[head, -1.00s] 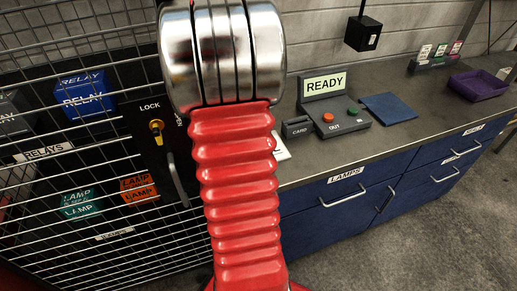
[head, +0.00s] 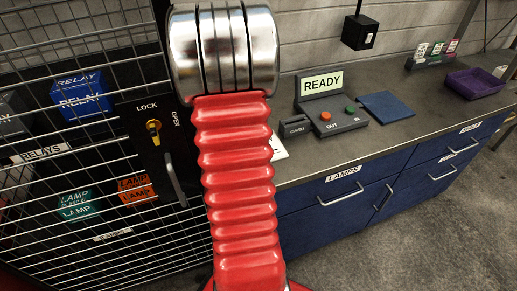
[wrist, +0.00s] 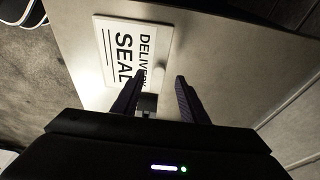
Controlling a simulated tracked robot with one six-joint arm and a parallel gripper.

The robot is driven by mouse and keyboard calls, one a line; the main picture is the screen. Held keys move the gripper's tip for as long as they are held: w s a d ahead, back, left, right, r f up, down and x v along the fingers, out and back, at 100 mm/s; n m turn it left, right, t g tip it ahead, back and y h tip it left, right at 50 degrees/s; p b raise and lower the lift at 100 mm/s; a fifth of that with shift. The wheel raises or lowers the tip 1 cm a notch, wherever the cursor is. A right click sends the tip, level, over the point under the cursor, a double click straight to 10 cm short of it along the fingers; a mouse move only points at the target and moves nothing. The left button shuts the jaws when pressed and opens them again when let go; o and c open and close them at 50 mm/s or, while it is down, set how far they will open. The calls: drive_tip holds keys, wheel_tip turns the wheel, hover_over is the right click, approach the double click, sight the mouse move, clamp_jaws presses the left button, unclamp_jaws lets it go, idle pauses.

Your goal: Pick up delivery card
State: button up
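The delivery card (wrist: 130,48) is a white plate with dark print reading "DELIVERY" and "SEAL", lying on a pale surface in the wrist view. A small pale round knob (wrist: 158,74) shows by its lower right edge. In the head view only a white corner of the card (head: 279,149) shows beside my red arm, on the bench. My gripper (wrist: 160,78) is open, with its two dark fingers apart and pointing at the card's edge. The knob appears between the fingertips. I cannot tell the height gap. The head view hides my gripper behind the arm.
A console with a READY sign (head: 321,83), red and green buttons and a CARD slot (head: 296,127) stands on the bench (head: 325,158). A blue mat (head: 386,106) and purple tray (head: 475,83) lie further right. A wire cage (head: 60,130) with a lock handle stands left.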

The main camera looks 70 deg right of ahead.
drive_tip(key=shift+x, duration=2.6)
drive_tip(key=shift+c, duration=0.2)
clamp_jaws()
